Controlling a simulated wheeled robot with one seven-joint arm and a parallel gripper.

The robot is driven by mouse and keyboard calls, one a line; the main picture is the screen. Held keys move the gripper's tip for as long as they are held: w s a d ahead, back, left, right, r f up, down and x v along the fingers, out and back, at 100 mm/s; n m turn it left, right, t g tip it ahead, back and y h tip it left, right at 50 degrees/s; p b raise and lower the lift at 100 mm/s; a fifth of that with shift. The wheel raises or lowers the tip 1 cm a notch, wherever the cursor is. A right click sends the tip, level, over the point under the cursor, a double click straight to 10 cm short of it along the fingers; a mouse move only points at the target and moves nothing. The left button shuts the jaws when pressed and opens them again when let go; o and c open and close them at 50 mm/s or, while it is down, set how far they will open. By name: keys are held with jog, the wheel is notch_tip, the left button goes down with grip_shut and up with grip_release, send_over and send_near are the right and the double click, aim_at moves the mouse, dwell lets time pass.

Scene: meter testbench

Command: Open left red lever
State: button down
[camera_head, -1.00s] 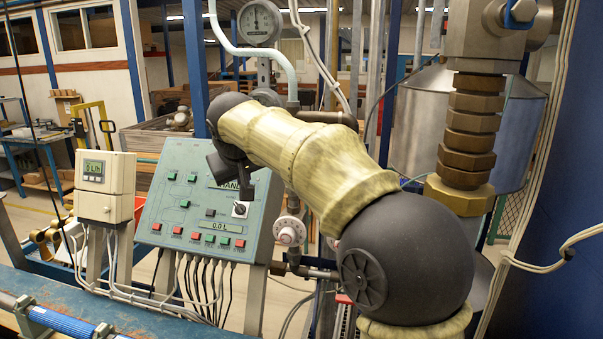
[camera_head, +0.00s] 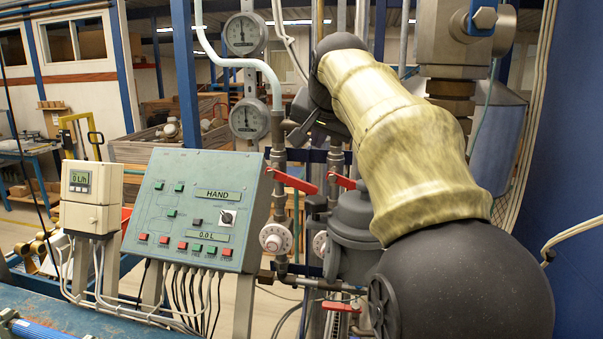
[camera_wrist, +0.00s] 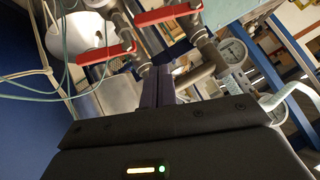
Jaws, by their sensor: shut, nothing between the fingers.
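The left red lever (camera_head: 292,181) slants down to the right from its valve on the left vertical pipe. A second red lever (camera_head: 343,181) is on the pipe to its right. In the wrist view, two red levers show; the one nearer the gauges (camera_wrist: 168,14) appears to be the left one, the other (camera_wrist: 103,53) lies left of it. My gripper (camera_wrist: 158,75) is shut and empty, its dark fingers apart from both levers in the picture. In the head view my wrist is dark and above the levers; the fingertips are not clear.
Two round gauges (camera_head: 243,34) stand above and left of the levers. A control panel (camera_head: 198,210) and a white meter box (camera_head: 91,196) are at left. A grey vessel (camera_head: 352,235) and pipes crowd below. A lower red lever (camera_head: 340,306) is near the floor pipes.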

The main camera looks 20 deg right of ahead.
jog(key=p, duration=0.2)
send_over(305, 184)
jog(key=s, duration=0.2)
notch_tip(305, 184, down, 6)
jog(key=f, duration=0.2)
jog(key=w+f, duration=0.1)
jog(key=shift+a+f, duration=0.1)
jog(key=shift+f, duration=0.25)
jog(key=shift+s+f, duration=0.1)
notch_tip(305, 184, down, 2)
jog(key=b, duration=0.2)
jog(key=shift+a+f+b, duration=0.1)
jog(key=shift+f+b, duration=0.15)
jog(key=shift+b, duration=0.05)
jog(key=shift+r, duration=0.1)
